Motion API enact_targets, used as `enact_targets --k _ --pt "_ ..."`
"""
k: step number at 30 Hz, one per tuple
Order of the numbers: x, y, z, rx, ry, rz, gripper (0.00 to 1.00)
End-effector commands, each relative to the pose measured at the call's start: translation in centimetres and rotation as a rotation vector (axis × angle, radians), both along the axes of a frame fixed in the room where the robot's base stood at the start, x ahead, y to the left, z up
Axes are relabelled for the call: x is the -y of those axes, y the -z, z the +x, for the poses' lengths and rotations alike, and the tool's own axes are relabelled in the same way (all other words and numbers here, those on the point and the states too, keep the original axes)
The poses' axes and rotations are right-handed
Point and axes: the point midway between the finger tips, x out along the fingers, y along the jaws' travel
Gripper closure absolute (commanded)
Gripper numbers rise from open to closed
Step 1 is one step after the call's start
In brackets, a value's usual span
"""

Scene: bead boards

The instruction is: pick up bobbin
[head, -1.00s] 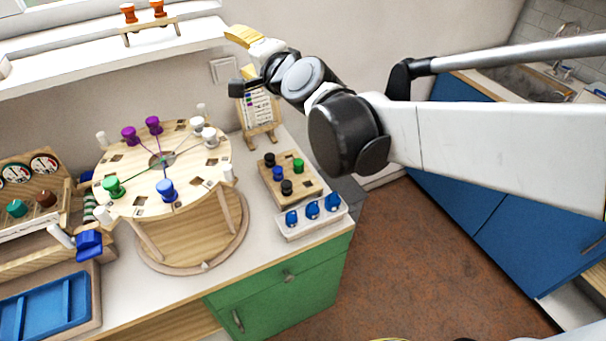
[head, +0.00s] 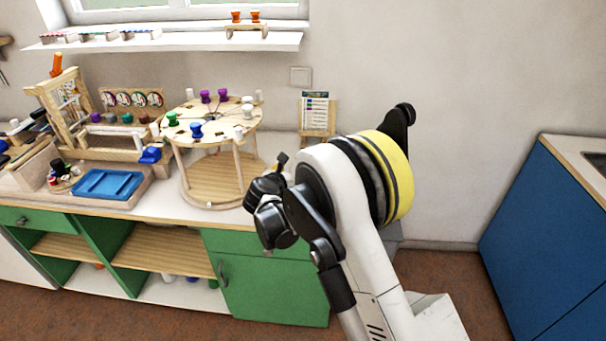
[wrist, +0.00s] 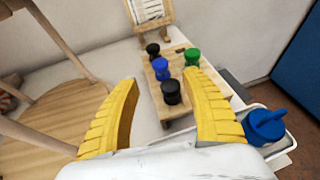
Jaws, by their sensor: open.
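In the wrist view, a small wooden rack (wrist: 182,116) holds a near black bobbin (wrist: 172,93), a blue bobbin (wrist: 160,68), a green bobbin (wrist: 192,57) and a far black bobbin (wrist: 153,50), all upright. My gripper (wrist: 160,77) is open and empty, its two yellow fingers on either side of the view of the rack. The near black bobbin shows between the fingers, ahead of them and apart. In the head view my arm hides the rack and the gripper's fingers.
A round wooden stand (head: 215,118) with purple, green, blue and white bobbins stands left of my arm; its base (wrist: 60,115) is close on the left in the wrist view. A blue knobbed piece (wrist: 265,127) sits right of the fingers. A card easel (head: 316,115) stands behind.

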Motion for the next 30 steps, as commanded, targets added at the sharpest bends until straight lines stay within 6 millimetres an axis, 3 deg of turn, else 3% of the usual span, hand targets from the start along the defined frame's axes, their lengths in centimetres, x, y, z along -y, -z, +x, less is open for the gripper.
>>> enact_targets --k 3,11,18,26,30 --pt "0.5 1.1 2.0 0.001 0.001 -0.001 0.45" --pt "1.0 1.9 4.2 0.001 -0.001 -0.002 0.45" --pt "1.9 3.4 7.6 0.001 0.0 -0.004 0.45" --pt "2.0 3.3 8.1 0.001 -0.002 -0.003 0.45" --pt "1.9 3.3 8.1 0.001 -0.002 -0.003 0.83"
